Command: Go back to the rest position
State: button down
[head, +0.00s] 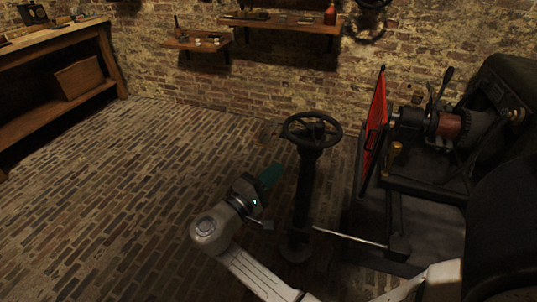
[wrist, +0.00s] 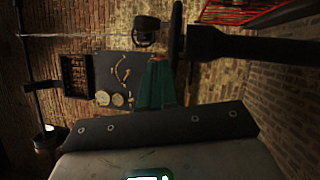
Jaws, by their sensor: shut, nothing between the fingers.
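My gripper (head: 271,176) has green fingers and shows in the middle of the head view, in front of and left of a black handwheel stand (head: 306,190). The fingers are shut with nothing between them. In the wrist view the gripper (wrist: 158,62) points away from the camera, its green fingers together. My pale arm reaches up from the lower right of the head view. The handwheel (head: 312,128) on top of the stand is a little above and right of the fingertips. I cannot tell the exact gap between gripper and stand.
A machine (head: 445,125) with a red panel (head: 375,115) stands at the right. A wooden workbench (head: 60,45) is at the left, and shelves (head: 285,24) hang on the brick wall. The brick floor (head: 130,200) at left is clear. The wrist view shows a gauge panel (wrist: 92,72).

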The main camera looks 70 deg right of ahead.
jog(key=shift+a, duration=0.1)
jog(key=s+a+f+t+y, duration=0.2)
jog(key=s+f+y, duration=0.2)
jog(key=f+y, duration=0.15)
jog(key=s+a+f+t+y, duration=0.2)
jog(key=s+f+y, duration=0.2)
jog(key=f, duration=0.3)
jog(key=s+a+f+n+t+y, duration=0.1)
jog(key=s+a+f+t+y, duration=0.15)
jog(key=a+y, duration=0.4)
jog(key=s+a+f+t+y, duration=0.1)
jog(key=a+f+y, duration=0.2)
jog(key=a, duration=0.7)
notch_tip(320, 180, up, 19)
jog(key=p, duration=1.9)
jog(key=shift+w, duration=0.2)
